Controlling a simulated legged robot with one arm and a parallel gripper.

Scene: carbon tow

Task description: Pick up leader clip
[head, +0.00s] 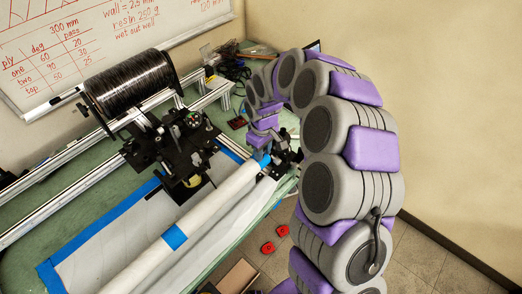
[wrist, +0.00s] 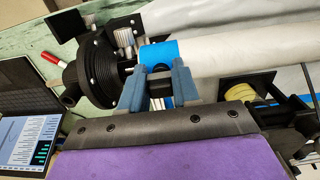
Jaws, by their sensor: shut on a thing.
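My gripper (wrist: 160,76) is shut on a small dark piece between its two blue-grey fingers, which I take to be the leader clip; the fingers and wrist hide most of it. The fingertips are right at the blue tape band (wrist: 158,52) on the end of the white tube (wrist: 225,52), beside a black ribbed chuck (wrist: 100,75). I cannot tell whether the clip touches the tube. In the head view my gripper (head: 278,155) is at the tube's far end, and the arm hides the clip.
A black tow spool (head: 132,88) and carriage (head: 180,145) stand on rails left of the tube (head: 205,215). A laptop (wrist: 28,140) lies beside the wrist. Cables (head: 232,68) lie at the back. Two red pieces (head: 268,247) are on the floor. A wall is at the right.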

